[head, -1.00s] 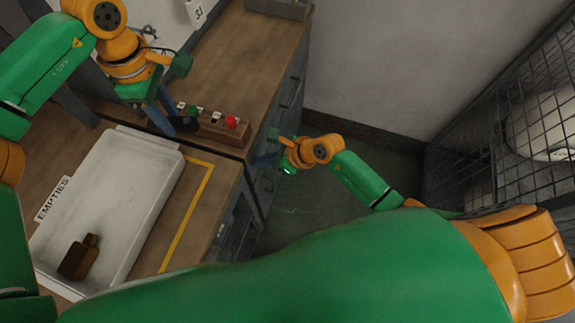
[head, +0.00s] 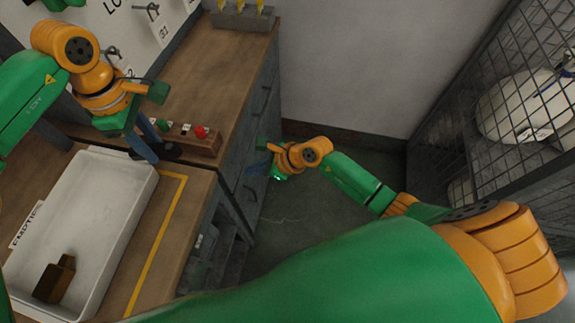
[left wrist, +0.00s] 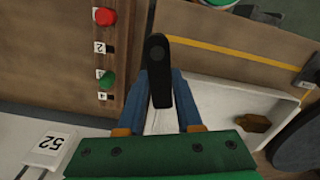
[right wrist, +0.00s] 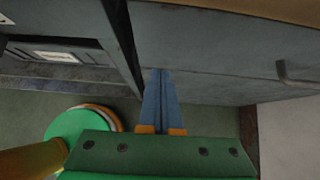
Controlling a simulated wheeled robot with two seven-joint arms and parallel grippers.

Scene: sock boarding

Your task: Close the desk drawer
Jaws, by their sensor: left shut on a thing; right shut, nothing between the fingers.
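The desk's grey drawer fronts (head: 262,112) run along its right side under the wooden top. In the right wrist view a grey front (right wrist: 215,72) with a small handle (right wrist: 282,70) fills the upper right and looks flush; I cannot tell whether any drawer stands out. My right gripper (head: 256,160) is shut and empty beside these fronts. Its fingertips (right wrist: 160,75) are close to the grey front; contact is unclear. My left gripper (head: 148,152) is shut on a black object (left wrist: 158,70) above the bench, between the tray and the button block.
A white tray (head: 108,170) with a brown bottle (head: 55,280) lies on the bench at left. A block with red and green buttons (head: 205,145) stands at the desk's edge. A wire cage (head: 470,100) is at right. Floor between is clear.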

